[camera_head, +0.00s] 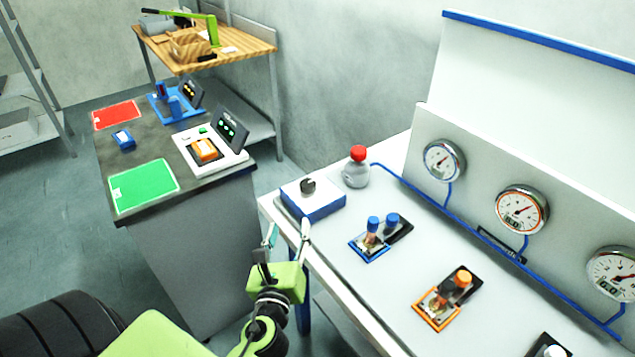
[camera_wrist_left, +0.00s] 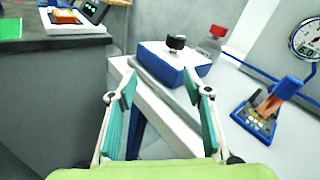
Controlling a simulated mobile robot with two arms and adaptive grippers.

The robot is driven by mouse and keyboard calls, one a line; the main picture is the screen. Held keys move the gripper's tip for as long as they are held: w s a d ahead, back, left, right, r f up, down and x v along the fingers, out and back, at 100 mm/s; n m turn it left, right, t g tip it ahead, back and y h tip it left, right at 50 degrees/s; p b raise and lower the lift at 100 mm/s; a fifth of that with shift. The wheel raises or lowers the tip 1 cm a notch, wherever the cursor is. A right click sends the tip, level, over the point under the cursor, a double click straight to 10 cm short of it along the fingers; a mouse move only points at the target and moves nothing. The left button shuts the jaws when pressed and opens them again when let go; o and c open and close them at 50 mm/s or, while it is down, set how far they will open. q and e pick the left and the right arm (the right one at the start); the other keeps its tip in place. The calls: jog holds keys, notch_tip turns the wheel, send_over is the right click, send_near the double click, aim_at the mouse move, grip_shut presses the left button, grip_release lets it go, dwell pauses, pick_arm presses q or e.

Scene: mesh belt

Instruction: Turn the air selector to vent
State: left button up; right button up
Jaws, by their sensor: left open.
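The air selector is likely the dark knob (camera_head: 308,186) on a white-topped blue box (camera_head: 322,207) at the near left corner of the white bench. The knob also shows in the left wrist view (camera_wrist_left: 176,42), above and ahead of the fingers. Its pointing direction is too small to read. My left gripper (camera_head: 287,232) is open and empty, just in front of the bench edge and below the box. In the left wrist view its two teal fingers (camera_wrist_left: 162,92) stand apart, short of the box. My right gripper is not in view.
A grey bottle with a red cap (camera_head: 357,168) stands behind the box. Blue-framed (camera_head: 371,243) and orange-framed (camera_head: 440,303) fixtures lie to the right, under a panel with gauges (camera_head: 522,209). A dark-topped counter (camera_head: 190,186) with mats stands at left.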

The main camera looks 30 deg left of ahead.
aim_at(306, 191)
pick_arm(q)
jog(key=m, duration=0.1)
jog(key=w+d+r+m, duration=0.1)
jog(key=r+m+t, duration=0.1)
jog(key=m, duration=0.1)
jog(key=shift+w+d+h, duration=0.2)
jog(key=shift+w+h, duration=0.15)
jog(key=shift+h, duration=0.05)
jog(key=shift+w+a+p, duration=0.1)
jog(key=shift+w+p, duration=0.2)
jog(key=p+x, duration=0.2)
jog(key=x, duration=1)
jog(key=shift+w+a, duration=0.2)
jog(key=shift+w, duration=0.15)
jog(key=shift+r, duration=0.1)
jog(key=c, duration=1.1)
